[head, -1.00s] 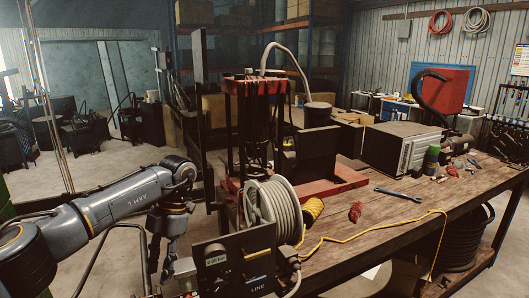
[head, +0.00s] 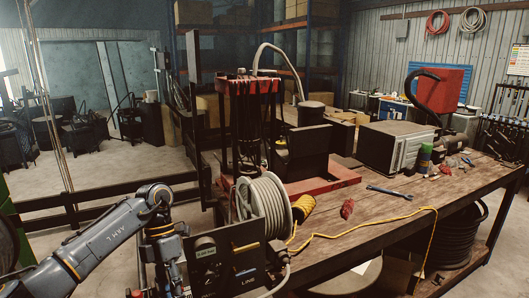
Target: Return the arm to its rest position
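My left arm comes in from the lower left, with its wrist bent downward. My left gripper (head: 163,276) hangs at the bottom of the head view, just left of the dark control panel and the hose reel (head: 263,208). I see no object in it. Its fingers are dark and partly cut off by the lower edge, so I cannot tell whether they are open or shut. My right gripper is not in view.
The wooden workbench (head: 400,216) holds a red press frame (head: 318,185), a yellow cord, a blue wrench (head: 389,192), a red tool (head: 347,208) and a grey box (head: 396,147). Dark horizontal bars (head: 100,199) run behind my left arm. Open floor lies beyond at left.

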